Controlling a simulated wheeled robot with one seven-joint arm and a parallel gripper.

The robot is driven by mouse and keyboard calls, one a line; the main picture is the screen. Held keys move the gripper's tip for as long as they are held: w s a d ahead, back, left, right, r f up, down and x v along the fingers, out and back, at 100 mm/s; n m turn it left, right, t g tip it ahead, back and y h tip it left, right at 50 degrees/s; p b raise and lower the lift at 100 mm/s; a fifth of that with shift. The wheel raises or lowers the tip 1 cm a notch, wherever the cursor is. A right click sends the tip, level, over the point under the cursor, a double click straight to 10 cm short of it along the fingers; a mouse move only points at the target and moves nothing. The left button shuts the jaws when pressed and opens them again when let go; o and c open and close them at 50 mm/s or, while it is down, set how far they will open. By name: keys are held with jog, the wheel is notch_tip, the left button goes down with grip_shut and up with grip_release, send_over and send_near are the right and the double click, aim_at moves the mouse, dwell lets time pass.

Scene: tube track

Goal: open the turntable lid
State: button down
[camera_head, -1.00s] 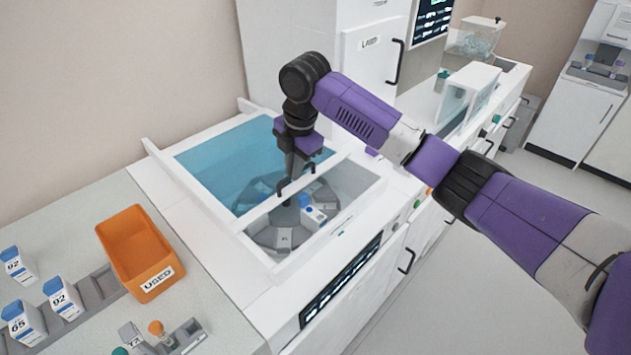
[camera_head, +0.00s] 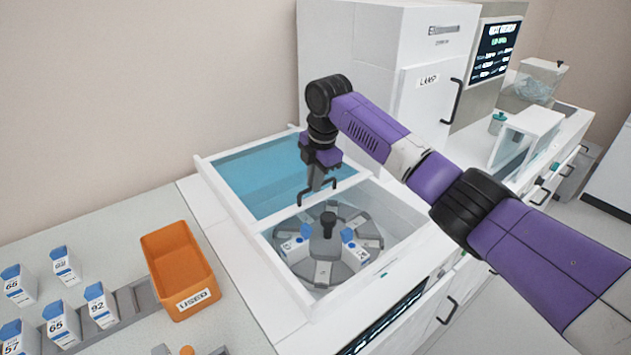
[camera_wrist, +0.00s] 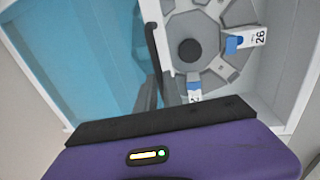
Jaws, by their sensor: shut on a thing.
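The turntable lid (camera_head: 262,178) is a blue see-through panel with a white front bar and a black handle (camera_head: 303,198). It lies over the back-left part of the white well. The front-right part is uncovered and shows the grey turntable (camera_head: 324,273) with its dark hub (camera_head: 328,222). My gripper (camera_head: 316,188) points down at the front bar and is shut on the handle. In the wrist view, the lid (camera_wrist: 75,60) is at left, the handle (camera_wrist: 152,45) runs up from between the fingers (camera_wrist: 158,95), and the turntable hub (camera_wrist: 190,50) is in the open.
White cartons with blue caps (camera_head: 296,246) (camera_head: 353,247) stand on the turntable. An orange USED bin (camera_head: 178,270) and several cartons (camera_head: 60,322) are on the left counter. A tall white cabinet (camera_head: 385,50) stands behind. My arm crosses the right side.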

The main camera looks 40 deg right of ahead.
jog(key=c, duration=1.5)
grip_release()
jog(key=shift+r, duration=0.1)
jog(key=r, duration=0.2)
jog(key=s+r+b, duration=0.1)
jog(key=r, duration=0.4)
jog(key=shift+s+r, duration=0.25)
